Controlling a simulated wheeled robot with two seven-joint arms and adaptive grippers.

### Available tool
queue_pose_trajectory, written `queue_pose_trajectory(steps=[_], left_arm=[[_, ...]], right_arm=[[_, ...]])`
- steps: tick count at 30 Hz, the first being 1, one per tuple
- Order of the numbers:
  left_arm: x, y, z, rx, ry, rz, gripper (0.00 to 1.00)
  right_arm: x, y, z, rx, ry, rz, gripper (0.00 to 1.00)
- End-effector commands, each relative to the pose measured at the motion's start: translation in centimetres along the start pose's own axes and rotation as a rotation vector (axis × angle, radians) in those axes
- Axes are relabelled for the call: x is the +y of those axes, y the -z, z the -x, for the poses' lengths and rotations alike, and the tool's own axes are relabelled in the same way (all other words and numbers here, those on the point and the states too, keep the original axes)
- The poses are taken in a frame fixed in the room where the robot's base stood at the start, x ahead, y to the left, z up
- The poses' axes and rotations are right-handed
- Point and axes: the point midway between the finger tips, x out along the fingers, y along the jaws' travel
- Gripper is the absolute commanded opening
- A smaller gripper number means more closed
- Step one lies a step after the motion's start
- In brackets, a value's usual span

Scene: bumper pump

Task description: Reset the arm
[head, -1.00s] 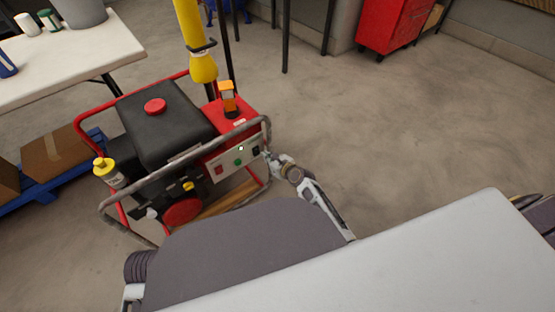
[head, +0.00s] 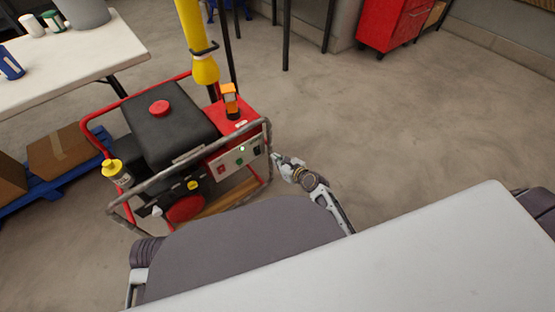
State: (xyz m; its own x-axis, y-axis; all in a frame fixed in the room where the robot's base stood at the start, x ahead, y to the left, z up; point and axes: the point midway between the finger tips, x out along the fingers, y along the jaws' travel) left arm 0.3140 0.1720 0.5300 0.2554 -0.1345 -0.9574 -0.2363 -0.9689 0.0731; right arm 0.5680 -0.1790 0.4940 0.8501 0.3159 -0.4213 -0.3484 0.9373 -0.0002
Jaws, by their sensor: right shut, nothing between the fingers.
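The red-framed machine (head: 166,138) with a black tank and red cap stands on the floor at left centre. Its control panel (head: 234,162) faces me, with a red button, a green button and a small lit green light (head: 242,149). My right gripper (head: 277,158) is shut and empty. It is just right of the panel and the grey front bar of the frame, and looks apart from the panel. My left gripper is not in view.
A white table (head: 80,60) with a grey bucket stands at the upper left. Cardboard boxes (head: 58,150) sit on a blue pallet below it. A red cabinet (head: 385,25) stands at the back. The floor to the right is clear.

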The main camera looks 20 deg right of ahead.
Motion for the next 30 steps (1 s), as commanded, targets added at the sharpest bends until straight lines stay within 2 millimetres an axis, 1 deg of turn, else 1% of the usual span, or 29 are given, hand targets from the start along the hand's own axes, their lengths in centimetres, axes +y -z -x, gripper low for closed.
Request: queue_pose_trajectory(steps=[20, 26, 30], left_arm=[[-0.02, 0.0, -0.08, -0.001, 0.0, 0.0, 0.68], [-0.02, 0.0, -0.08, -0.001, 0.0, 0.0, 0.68], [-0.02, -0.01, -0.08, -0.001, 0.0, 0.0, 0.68]], right_arm=[[-0.02, -0.05, 0.09, -0.001, 0.0, 0.005, 0.0], [-0.02, -0.06, 0.08, -0.001, 0.001, 0.071, 0.0], [0.17, 0.08, 0.09, 0.004, -0.008, 0.177, 0.0]])
